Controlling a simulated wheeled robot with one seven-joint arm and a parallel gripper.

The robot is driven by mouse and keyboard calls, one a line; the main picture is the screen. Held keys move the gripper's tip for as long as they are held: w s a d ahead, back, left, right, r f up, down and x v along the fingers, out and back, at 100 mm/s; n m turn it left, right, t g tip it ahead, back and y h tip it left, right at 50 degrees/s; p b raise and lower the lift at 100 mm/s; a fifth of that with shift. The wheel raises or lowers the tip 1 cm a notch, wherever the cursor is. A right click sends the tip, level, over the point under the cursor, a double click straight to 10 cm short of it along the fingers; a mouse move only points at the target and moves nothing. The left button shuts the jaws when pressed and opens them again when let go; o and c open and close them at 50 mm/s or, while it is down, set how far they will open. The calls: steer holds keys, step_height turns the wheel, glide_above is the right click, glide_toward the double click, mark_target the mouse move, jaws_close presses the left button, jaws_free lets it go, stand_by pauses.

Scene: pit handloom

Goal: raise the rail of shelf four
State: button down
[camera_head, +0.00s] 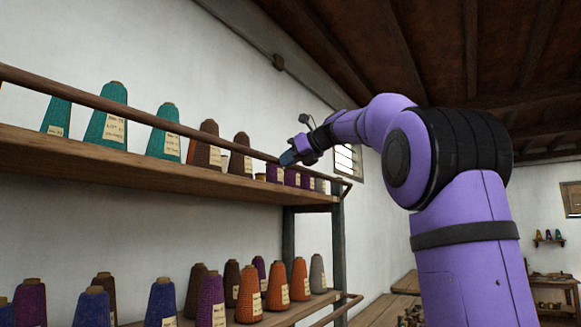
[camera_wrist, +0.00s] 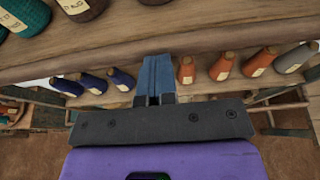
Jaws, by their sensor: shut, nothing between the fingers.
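The upper shelf (camera_head: 100,165) is a long wooden board on the white wall. Its brown rail (camera_head: 150,119) runs along the front, above the board and across the yarn cones. I see no shelf numbers, so I cannot tell which shelf is four. My gripper (camera_head: 287,158) is at the rail towards its far end, with its blue fingers shut and empty. I cannot tell whether they touch the rail. In the wrist view the fingers (camera_wrist: 157,72) are together, over the wooden shelf edge (camera_wrist: 215,47). No rail is clear at the fingertips there.
Teal cones (camera_head: 107,118), brown cones (camera_head: 240,152) and small purple cones stand on the upper shelf. The lower shelf (camera_head: 292,312) holds several cones, such as an orange one (camera_head: 249,295), and has its own rail (camera_head: 340,309). A dark post (camera_head: 338,240) stands at the far end.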

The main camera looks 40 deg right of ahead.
steer(key=shift+w+a+r, duration=0.25)
steer(key=shift+w+r, duration=0.3)
steer(key=shift+w, duration=0.05)
steer(key=shift+w+a+r, duration=0.2)
steer(key=shift+w+r, duration=0.35)
steer(key=shift+w, duration=0.05)
steer(key=shift+w+a+r, duration=0.25)
steer(key=shift+w+r, duration=0.2)
steer(key=shift+w, duration=0.2)
steer(key=shift+w+a+r, duration=0.15)
steer(key=shift+w, duration=0.3)
steer(key=shift+w+a+r, duration=0.2)
steer(key=shift+w, duration=0.3)
steer(key=shift+w+a+r, duration=0.15)
steer(key=shift+w, duration=0.3)
